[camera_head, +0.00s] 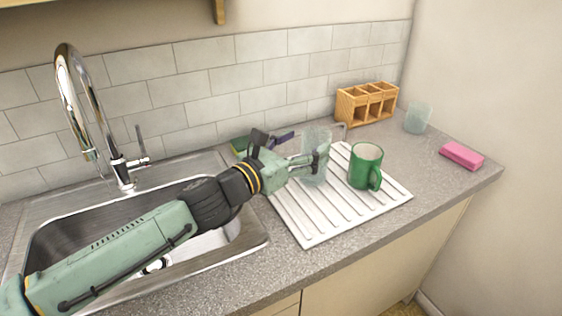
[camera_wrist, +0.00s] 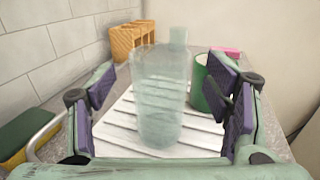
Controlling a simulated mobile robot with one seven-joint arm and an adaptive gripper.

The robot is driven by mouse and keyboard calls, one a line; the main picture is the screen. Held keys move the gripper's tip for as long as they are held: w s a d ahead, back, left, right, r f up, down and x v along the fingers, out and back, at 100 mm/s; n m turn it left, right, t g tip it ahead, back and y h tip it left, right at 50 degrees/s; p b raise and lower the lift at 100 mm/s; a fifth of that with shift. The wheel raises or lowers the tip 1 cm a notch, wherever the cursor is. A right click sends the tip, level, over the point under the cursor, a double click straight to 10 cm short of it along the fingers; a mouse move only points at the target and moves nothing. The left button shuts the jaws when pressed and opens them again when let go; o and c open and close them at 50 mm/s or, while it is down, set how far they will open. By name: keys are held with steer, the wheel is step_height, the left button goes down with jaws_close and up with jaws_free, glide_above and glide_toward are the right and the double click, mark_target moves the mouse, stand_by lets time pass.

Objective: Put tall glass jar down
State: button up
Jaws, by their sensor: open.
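The tall glass jar (camera_head: 315,152) is clear, pale and upright on the white ribbed drainboard (camera_head: 325,224). In the wrist view the jar (camera_wrist: 158,105) stands between my two open finger pads, with space on both sides. My gripper (camera_head: 308,160) is open around or just in front of the jar and partly covers it in the head view. The wrist view shows its purple pads (camera_wrist: 166,100) apart from the glass. The jar's base appears to rest on the drainboard.
A green mug (camera_head: 365,167) stands close to the right of the jar. Behind are a wooden organizer (camera_head: 367,103) and a frosted glass (camera_head: 417,118); a pink sponge (camera_head: 461,155) lies at right. A green sponge (camera_wrist: 28,135) is at left. The sink (camera_head: 60,236) and faucet (camera_head: 82,110) are left.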

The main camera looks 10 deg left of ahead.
steer(key=b+v, duration=0.2)
steer(key=v, duration=0.6)
steer(key=shift+s, duration=0.15)
steer(key=shift+a, duration=0.1)
